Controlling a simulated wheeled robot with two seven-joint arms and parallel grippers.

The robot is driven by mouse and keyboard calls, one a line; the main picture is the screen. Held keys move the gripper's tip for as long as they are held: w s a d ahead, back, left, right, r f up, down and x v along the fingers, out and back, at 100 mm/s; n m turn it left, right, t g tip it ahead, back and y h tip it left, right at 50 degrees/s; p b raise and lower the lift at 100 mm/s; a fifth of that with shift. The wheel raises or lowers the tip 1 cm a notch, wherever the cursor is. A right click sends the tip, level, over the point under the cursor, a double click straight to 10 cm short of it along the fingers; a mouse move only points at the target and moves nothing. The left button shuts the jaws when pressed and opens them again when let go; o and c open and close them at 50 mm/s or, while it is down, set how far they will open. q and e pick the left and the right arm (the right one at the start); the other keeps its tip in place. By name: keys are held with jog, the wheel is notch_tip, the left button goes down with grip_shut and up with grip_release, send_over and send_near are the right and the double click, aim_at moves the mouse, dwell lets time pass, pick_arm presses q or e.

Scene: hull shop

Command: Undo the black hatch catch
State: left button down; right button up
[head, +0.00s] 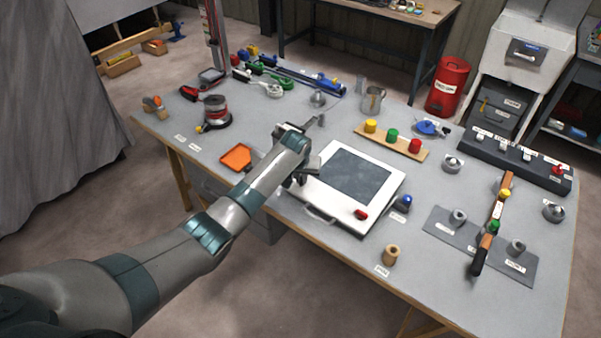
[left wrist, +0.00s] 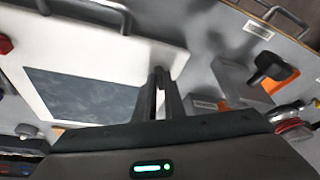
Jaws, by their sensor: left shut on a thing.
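The hatch is a white panel (head: 385,215) with a dark grey window (head: 358,173), lying on the workbench. It also fills the left of the left wrist view (left wrist: 150,57). A red catch (head: 361,213) sits on its near right corner. My left gripper (head: 298,181) is at the left edge of the hatch. In the left wrist view its fingers (left wrist: 160,82) are closed together at the panel edge, on what seems to be the black catch. The catch itself is hidden by the fingers and cannot be made out. My right gripper is not in view.
An orange tray (head: 237,157) lies left of the arm. A blue-topped knob (head: 403,203) and a wooden spool (head: 390,255) stand close right of the hatch. A board with coloured knobs (head: 392,141) is behind it. A black-handled knob (left wrist: 270,68) shows near the fingers.

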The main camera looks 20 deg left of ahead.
pick_arm(q)
jog(key=shift+d+r+n+y, duration=0.1)
jog(key=shift+d+n+y, duration=0.15)
jog(key=shift+n, duration=0.65)
jog(key=shift+n+y+p, duration=0.3)
jog(key=shift+n+y, duration=0.05)
jog(key=shift+n, duration=0.65)
jog(key=n, duration=0.1)
jog(key=n+g+y+b, duration=0.1)
jog(key=shift+w+d+f+n, duration=0.15)
jog(key=shift+f+n, duration=0.05)
jog(key=shift+n, duration=0.1)
jog(key=shift+n+b, duration=0.65)
jog(key=shift+n, duration=0.25)
jog(key=shift+w+f+n+g+y+b, duration=0.15)
jog(key=shift+n+g+y+b, duration=0.4)
jog(key=shift+n+b, duration=0.65)
jog(key=shift+r+n+g+b, duration=0.25)
jog(key=shift+n+g+b, duration=0.1)
jog(key=shift+n+b, duration=0.65)
jog(key=shift+y, duration=0.25)
jog(key=c, duration=1.8)
grip_release()
jog(key=shift+c, duration=0.2)
